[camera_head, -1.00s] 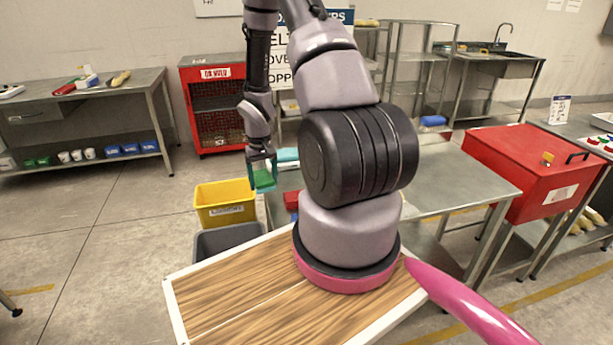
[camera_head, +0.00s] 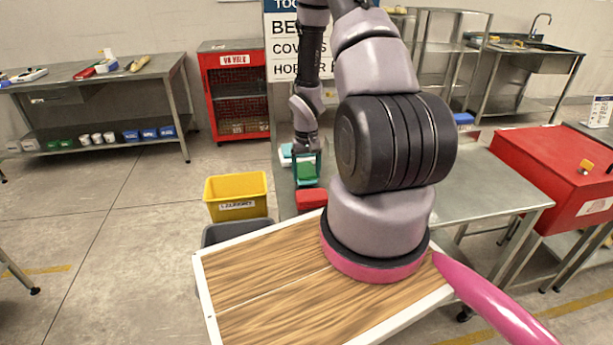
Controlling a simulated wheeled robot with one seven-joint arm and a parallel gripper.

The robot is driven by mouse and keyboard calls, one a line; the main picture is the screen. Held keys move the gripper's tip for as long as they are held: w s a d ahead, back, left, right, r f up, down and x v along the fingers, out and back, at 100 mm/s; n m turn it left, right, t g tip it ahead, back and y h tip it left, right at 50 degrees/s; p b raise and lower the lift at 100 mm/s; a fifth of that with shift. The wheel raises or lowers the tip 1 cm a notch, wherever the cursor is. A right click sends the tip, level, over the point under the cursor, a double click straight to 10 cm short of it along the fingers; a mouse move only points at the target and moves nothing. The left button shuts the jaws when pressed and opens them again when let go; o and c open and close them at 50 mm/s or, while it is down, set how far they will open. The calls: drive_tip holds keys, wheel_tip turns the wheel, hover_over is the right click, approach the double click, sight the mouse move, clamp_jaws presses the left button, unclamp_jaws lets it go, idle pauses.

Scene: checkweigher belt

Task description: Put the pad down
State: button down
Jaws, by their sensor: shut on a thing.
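My gripper (camera_head: 307,182) is at the far end of my arm, left of the big black joint. It is shut on a green pad (camera_head: 306,172), which shows between the teal fingers. The pad appears over the left end of the grey metal table (camera_head: 480,190), just beyond a red object (camera_head: 311,199). I cannot tell whether the pad touches the tabletop. My arm hides much of the table's middle.
A teal and white item (camera_head: 287,152) lies just behind the gripper. A yellow bin (camera_head: 236,198) and a grey bin (camera_head: 232,228) stand on the floor left of the table. A red cabinet (camera_head: 232,95) stands behind. A red box (camera_head: 555,170) is at right.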

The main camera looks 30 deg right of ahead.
drive_tip(key=shift+f, duration=0.65)
drive_tip(key=shift+f, duration=0.15)
unclamp_jaws()
